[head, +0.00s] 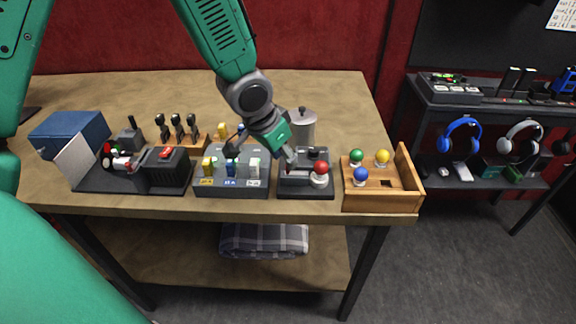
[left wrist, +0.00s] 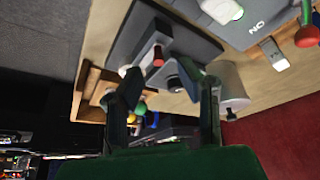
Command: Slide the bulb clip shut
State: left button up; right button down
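A dark grey stand (head: 305,193) sits near the front of the table, right of centre. A red bulb (head: 320,168) with a white base is on its right side, and dark blocks stand at its back. I cannot tell for certain which part is the clip. My left gripper (head: 290,163) is low over the stand's left part. In the left wrist view its two fingers (left wrist: 163,76) are spread apart, with the stand (left wrist: 135,38) beyond them and a red piece (left wrist: 157,57) visible between them. Contact cannot be made out. My right gripper is not in view.
A wooden box (head: 407,190) with green, yellow and blue bulbs stands just right of the stand. A grey block with switches (head: 235,187) is close on the left. A metal canister (head: 302,128) is behind. The table's front edge (head: 200,211) is near.

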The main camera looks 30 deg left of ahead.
pick_arm(q)
jog(key=shift+x, duration=1.75)
jog(key=shift+r, duration=0.1)
